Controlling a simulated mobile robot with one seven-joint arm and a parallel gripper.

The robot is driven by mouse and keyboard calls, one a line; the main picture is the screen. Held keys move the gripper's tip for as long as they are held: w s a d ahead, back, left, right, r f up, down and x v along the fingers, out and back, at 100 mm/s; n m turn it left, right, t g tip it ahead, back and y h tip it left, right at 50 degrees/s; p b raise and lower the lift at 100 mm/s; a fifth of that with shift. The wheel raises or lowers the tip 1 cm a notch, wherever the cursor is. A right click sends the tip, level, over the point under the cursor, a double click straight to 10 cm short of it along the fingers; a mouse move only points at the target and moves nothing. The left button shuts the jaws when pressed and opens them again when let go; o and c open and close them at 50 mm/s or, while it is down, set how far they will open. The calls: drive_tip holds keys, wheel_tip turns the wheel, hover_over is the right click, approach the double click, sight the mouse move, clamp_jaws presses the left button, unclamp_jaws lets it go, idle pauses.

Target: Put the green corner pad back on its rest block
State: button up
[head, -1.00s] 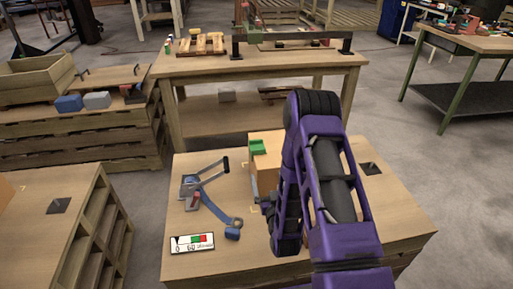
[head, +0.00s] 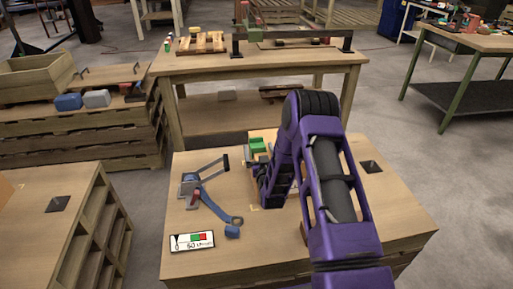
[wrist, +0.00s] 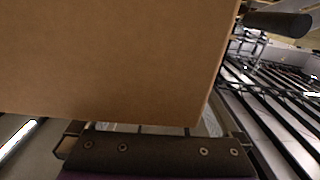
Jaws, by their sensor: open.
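The green corner pad (head: 258,145) sits at the top left corner of a brown cardboard box (head: 265,134) on the near wooden table in the head view. My gripper (head: 263,178) is just in front of the box and below the pad, partly hidden by my own arm. In the wrist view the box (wrist: 115,60) fills the upper left, close to the open gripper (wrist: 158,132). Nothing is visibly held. I cannot make out the rest block; my arm covers part of the tabletop.
A clamp with a grey lever and blue arm (head: 205,190) stands left of my gripper. A dark plate (head: 371,167) lies at the right.

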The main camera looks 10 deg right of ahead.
drive_tip(key=shift+w, duration=0.15)
drive_tip(key=shift+c, duration=0.2)
drive_tip(key=c, duration=1.4)
drive_tip(key=shift+c, duration=0.3)
drive_tip(key=shift+r, duration=0.15)
